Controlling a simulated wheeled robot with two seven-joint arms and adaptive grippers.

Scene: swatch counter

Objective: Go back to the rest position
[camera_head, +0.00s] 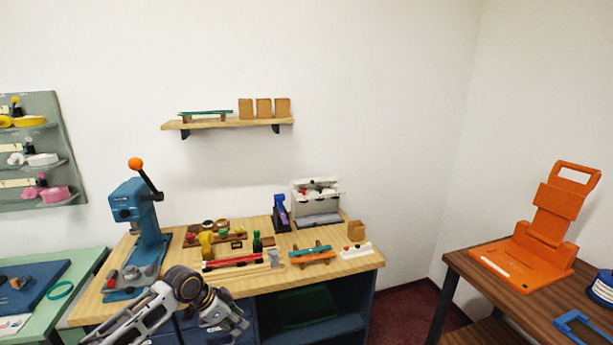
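My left gripper (228,322) is low in the head view, in front of the workbench's near edge. My grey arm comes up from the lower left and bends down to it at dark round joints. The fingers are small and overlapped, so I cannot tell whether they are open or shut. No object shows clearly between them. My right gripper is out of view.
A wooden workbench (345,268) holds a blue press (140,222) with an orange knob, a white machine (317,200) and several small tools. A green table (85,268) stands left. A brown table (470,262) with an orange stand (530,250) stands right. Carpeted floor (402,310) lies between.

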